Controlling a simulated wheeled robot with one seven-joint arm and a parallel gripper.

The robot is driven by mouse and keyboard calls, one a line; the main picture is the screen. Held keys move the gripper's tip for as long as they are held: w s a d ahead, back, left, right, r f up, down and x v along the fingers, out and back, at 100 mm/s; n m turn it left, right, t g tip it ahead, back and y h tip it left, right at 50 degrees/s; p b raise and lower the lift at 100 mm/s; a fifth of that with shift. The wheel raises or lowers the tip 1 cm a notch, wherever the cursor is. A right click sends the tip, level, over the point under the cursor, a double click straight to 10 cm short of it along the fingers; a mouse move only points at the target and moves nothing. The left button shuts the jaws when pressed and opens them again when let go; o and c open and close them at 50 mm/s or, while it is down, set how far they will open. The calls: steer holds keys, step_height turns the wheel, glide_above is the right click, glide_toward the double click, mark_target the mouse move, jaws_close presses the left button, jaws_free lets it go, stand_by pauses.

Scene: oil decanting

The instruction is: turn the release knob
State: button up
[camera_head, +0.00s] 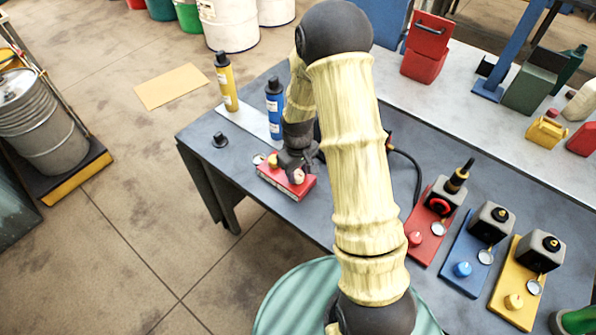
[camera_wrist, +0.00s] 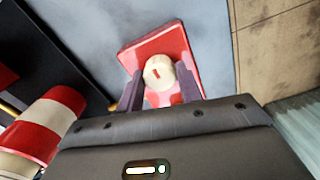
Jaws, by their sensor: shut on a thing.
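The release knob (camera_wrist: 158,72) is a round cream knob with a small red mark. It sits on a red box (camera_wrist: 186,46) in the wrist view. My gripper (camera_wrist: 160,84) has one dark finger on each side of the knob and is shut on it. In the head view, the red box (camera_head: 272,182) lies near the left front edge of the grey table, with my gripper (camera_head: 295,168) over it. A pale round part shows at the box's front, but the fingers partly hide the grip there.
Yellow (camera_head: 227,82) and blue (camera_head: 275,108) bottles stand behind the box on the table (camera_head: 225,165). A small black cap (camera_head: 219,140) lies to its left. Red (camera_head: 427,240), blue (camera_head: 465,262) and yellow (camera_head: 510,290) plates with grey units stand at the right.

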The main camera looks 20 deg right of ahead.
mark_target(298, 174)
steer(key=o, duration=1)
steer(key=shift+w, duration=0.1)
steer(key=shift+r, duration=0.1)
step_height(298, 174, up, 17)
steer(key=shift+r+b, duration=0.15)
steer(key=shift+b, duration=0.7)
steer(key=s+m+t, duration=0.1)
steer(key=s, duration=0.4)
steer(key=s+f+m, duration=0.1)
steer(key=s+m, duration=0.1)
steer(key=s, duration=0.2)
steer(key=s+f+m+t, duration=0.1)
steer(key=s, duration=0.4)
steer(key=shift+s+f+m+t, duration=0.1)
steer(key=shift+s+m+t, duration=0.2)
steer(key=shift+s+m, duration=0.1)
